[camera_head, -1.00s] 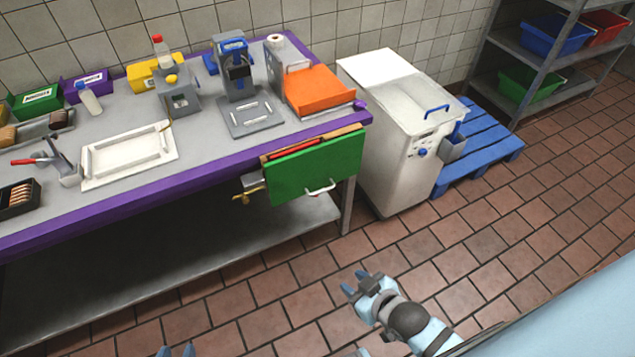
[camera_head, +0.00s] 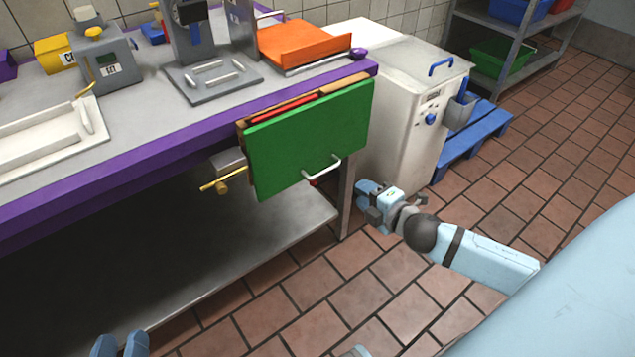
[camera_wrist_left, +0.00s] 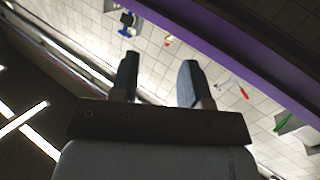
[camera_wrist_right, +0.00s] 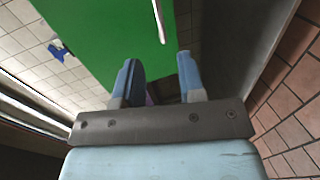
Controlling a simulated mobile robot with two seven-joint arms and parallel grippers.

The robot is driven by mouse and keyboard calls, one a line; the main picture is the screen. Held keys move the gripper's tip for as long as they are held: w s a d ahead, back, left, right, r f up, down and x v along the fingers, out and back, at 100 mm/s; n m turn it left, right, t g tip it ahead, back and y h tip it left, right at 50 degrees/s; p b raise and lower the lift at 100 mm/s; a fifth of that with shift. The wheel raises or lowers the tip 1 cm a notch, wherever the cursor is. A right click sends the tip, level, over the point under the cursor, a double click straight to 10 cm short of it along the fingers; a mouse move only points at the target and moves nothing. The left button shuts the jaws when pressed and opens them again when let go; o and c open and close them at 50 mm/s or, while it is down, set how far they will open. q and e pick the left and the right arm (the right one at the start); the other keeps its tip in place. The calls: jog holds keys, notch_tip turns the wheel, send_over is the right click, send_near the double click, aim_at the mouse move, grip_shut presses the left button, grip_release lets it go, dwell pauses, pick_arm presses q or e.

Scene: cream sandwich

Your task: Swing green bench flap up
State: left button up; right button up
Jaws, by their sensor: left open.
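The green bench flap (camera_head: 305,135) hangs down at the right end of the bench front, its face toward me. Its pale bar handle (camera_head: 322,170) is near the lower edge. In the right wrist view the green flap (camera_wrist_right: 100,35) fills the upper middle, with the handle (camera_wrist_right: 159,18) at the top. My right gripper (camera_head: 366,192) is open and empty, just right of the flap and handle, apart from them. Its fingers (camera_wrist_right: 158,75) stand apart in the right wrist view. My left gripper (camera_head: 120,345) is low at the bottom left; its fingers (camera_wrist_left: 158,75) are open and empty.
A brass-coloured tap (camera_head: 222,180) sticks out left of the flap. The bench's purple edge (camera_head: 150,147) runs above, and a bench leg (camera_head: 346,195) stands behind my right gripper. A white machine (camera_head: 400,110) stands to the right. The tiled floor (camera_head: 290,300) in front is clear.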

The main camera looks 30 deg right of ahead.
aim_at(329, 170)
jog(key=b+x, duration=0.3)
jog(key=x, duration=1)
jog(key=shift+w, duration=0.3)
pick_arm(q)
jog(key=r, duration=0.1)
jog(key=d+r+t+h, duration=0.1)
jog(key=r, duration=0.1)
jog(key=r+t+h, duration=0.1)
jog(key=shift+s+d+r, duration=0.15)
jog(key=shift+d+r, duration=0.15)
jog(key=shift+d, duration=0.1)
pick_arm(e)
jog(key=shift+w, duration=0.3)
jog(key=shift+c, duration=0.2)
grip_shut()
